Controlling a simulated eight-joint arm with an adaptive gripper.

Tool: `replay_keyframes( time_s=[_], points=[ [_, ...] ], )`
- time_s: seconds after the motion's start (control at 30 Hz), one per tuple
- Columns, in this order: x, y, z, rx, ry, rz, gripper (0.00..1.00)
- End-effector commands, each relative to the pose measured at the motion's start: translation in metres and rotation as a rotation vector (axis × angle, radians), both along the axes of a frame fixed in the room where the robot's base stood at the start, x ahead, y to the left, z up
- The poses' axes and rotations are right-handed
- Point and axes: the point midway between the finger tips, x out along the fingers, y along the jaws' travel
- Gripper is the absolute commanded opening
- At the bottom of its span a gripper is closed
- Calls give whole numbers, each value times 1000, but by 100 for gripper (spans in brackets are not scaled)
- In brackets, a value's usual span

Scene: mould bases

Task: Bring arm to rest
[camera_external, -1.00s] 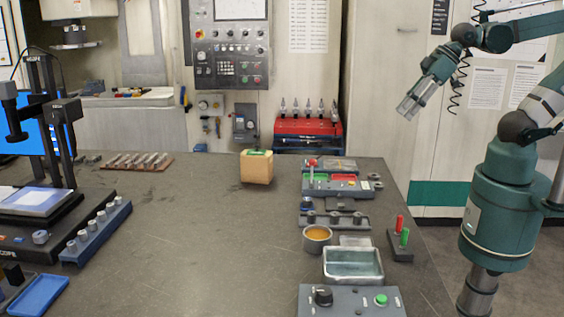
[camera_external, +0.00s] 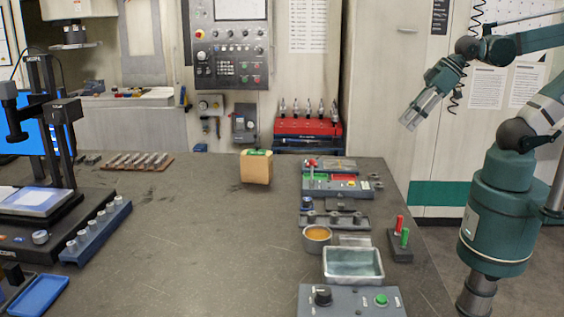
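My gripper (camera_external: 409,122) hangs in the air at the upper right, beyond the right edge of the table. It points down and to the left. Nothing shows between its fingers. The fingers are small and lie close together here, so I cannot tell whether they are open or shut. My green arm bends high above the floor on the right, clear of the table and touching nothing that I can see.
The dark table (camera_external: 215,225) has a wide bare middle. A tan box (camera_external: 256,169) stands near its back edge. A metal tray (camera_external: 352,264), a round cup (camera_external: 317,238) and control boxes (camera_external: 352,300) line the right side. A microscope stand (camera_external: 45,130) is at left.

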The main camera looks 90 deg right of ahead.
Motion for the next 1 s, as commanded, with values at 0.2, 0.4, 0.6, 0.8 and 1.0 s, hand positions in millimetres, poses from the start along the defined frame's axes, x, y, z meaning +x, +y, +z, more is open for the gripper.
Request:
replay_keyframes(
  time_s=[0.2, 0.4, 0.6, 0.8, 1.0],
  points=[
    [0, 0, -40, 0, 0, 0, 27],
    [0, 0, -63, 0, 0, 0, 27],
    [0, 0, -72, 0, 0, 0, 27],
    [0, 0, -71, 0, 0, 0, 27],
    [0, 0, -71, 0, 0, 0, 27]
  ],
)
